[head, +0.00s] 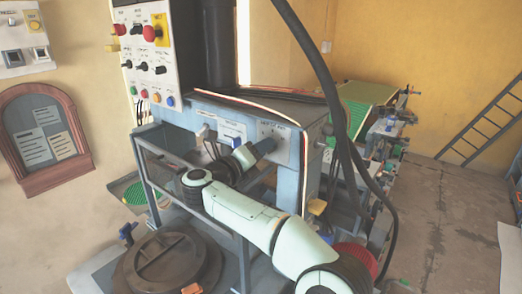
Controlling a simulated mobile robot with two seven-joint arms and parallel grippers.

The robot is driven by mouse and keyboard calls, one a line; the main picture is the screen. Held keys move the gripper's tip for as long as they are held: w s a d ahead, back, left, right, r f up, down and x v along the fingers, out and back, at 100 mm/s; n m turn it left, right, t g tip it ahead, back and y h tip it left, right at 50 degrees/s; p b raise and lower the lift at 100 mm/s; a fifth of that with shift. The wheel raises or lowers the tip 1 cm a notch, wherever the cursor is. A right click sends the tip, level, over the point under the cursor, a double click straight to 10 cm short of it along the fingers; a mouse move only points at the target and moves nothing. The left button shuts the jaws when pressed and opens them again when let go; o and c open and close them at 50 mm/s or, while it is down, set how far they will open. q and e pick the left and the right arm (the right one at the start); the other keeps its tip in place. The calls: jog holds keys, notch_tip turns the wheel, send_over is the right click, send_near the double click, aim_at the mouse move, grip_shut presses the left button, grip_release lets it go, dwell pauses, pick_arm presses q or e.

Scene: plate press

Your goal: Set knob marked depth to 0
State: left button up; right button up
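My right arm reaches up from the bottom to the front of the machine. My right gripper (268,145) is at the small grey panel (284,133) on the machine's front, close to or touching it. Its fingers are small and partly hidden, so I cannot tell whether they are open or shut, or whether they hold a knob. The knob marked depth cannot be picked out, because the labels are too small to read. A control panel (148,62) with black knobs, a red mushroom button (151,33) and coloured buttons is at upper left. My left gripper is not in view.
A thick black hose (325,80) hangs down right of the machine. A round dark lid (168,262) lies low in front. A framed notice board (45,140) is on the left wall. A ladder (485,118) leans at the right, with clear floor (440,215) before it.

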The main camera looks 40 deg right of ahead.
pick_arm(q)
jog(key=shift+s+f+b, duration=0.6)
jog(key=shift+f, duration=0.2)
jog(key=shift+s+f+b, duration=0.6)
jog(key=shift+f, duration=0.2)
pick_arm(e)
jog(key=v, duration=1.3)
jog(key=shift+a, duration=0.2)
